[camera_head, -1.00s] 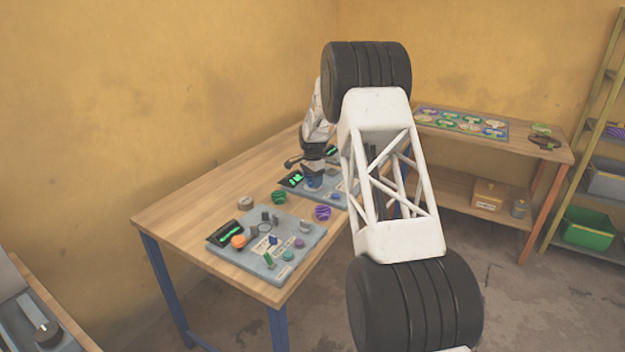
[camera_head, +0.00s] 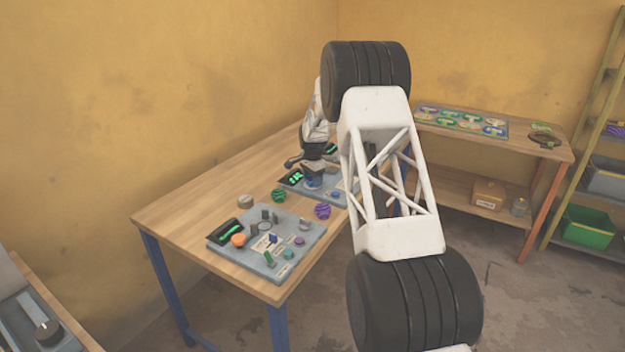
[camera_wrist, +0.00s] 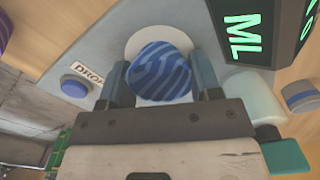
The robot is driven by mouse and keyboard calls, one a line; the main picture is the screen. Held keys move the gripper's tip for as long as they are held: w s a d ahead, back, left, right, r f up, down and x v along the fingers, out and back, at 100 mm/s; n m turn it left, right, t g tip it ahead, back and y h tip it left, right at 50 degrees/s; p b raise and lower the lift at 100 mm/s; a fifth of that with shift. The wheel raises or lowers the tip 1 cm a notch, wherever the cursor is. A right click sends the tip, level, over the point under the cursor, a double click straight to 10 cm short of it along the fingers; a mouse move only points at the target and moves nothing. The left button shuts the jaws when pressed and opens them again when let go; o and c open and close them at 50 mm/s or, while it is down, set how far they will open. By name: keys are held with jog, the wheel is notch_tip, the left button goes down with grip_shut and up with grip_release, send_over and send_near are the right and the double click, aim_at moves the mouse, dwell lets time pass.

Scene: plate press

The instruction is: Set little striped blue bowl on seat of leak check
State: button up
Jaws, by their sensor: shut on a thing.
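The little striped blue bowl (camera_wrist: 160,72) is between the two fingers of my gripper (camera_wrist: 163,80) in the wrist view. The gripper is shut on it. Behind the bowl is a pale round seat (camera_wrist: 142,42) on a grey-blue panel (camera_wrist: 98,38); the bowl covers much of it. I cannot tell whether bowl and seat touch. In the head view my gripper (camera_head: 313,172) is low over the far panel (camera_head: 289,187), whose right part is hidden by my arm. The name of this station is not readable.
A black display with green letters (camera_wrist: 240,35) stands close right of the gripper. A blue button (camera_wrist: 75,86) is at left. On the table, a green striped bowl (camera_head: 278,195), a purple striped one (camera_head: 322,211) and a nearer panel (camera_head: 285,268) stand in front.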

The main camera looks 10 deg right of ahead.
jog(key=o, duration=0.8)
jog(key=shift+r, duration=3.9)
